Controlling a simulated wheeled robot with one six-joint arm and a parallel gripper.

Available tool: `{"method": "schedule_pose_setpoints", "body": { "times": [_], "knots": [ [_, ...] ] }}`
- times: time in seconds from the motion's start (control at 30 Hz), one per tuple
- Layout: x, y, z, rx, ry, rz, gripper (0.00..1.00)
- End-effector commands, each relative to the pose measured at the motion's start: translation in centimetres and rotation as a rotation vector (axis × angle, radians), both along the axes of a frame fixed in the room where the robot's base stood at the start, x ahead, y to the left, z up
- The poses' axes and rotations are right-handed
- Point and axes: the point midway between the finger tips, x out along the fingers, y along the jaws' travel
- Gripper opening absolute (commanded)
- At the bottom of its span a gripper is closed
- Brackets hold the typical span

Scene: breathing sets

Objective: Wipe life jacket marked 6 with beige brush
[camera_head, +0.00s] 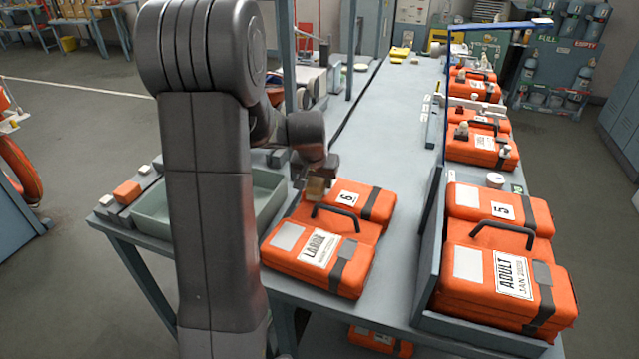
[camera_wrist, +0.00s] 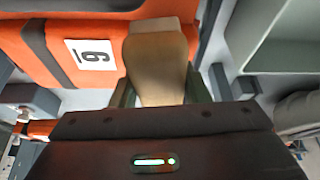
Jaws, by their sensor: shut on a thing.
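The life jacket marked 6 (camera_head: 378,204) is an orange folded pack with grey straps, a black handle, and white labels, one reading LABOR or similar. It lies on the grey table left of the blue-grey divider. In the wrist view its number panel (camera_wrist: 92,55) shows at upper left. My gripper (camera_head: 318,180) is above the jacket's upper left part, shut on the beige brush (camera_wrist: 157,62). The brush reaches forward between the fingers and overlaps the jacket's edge in the wrist view. I cannot tell whether it touches the jacket.
A life jacket marked 5 (camera_head: 500,250) stands right of the divider (camera_head: 428,245). More orange packs (camera_head: 482,140) lie farther back. A grey-green tray (camera_head: 262,195) is left of the jacket, with an orange block (camera_head: 127,192) beyond it. The table middle (camera_head: 385,125) is clear.

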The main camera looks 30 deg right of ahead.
Motion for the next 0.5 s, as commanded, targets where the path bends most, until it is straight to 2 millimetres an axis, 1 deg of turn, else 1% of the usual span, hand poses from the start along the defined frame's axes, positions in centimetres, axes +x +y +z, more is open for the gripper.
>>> {"method": "schedule_pose_setpoints", "body": {
  "times": [0.03, 0.5],
  "knots": [
    [0.1, 0.0, 1.1, -0.001, -0.002, 0.001, 0.23],
    [0.3, 0.7, 5.3, -0.001, -0.002, 0.009, 0.23]
  ]
}}
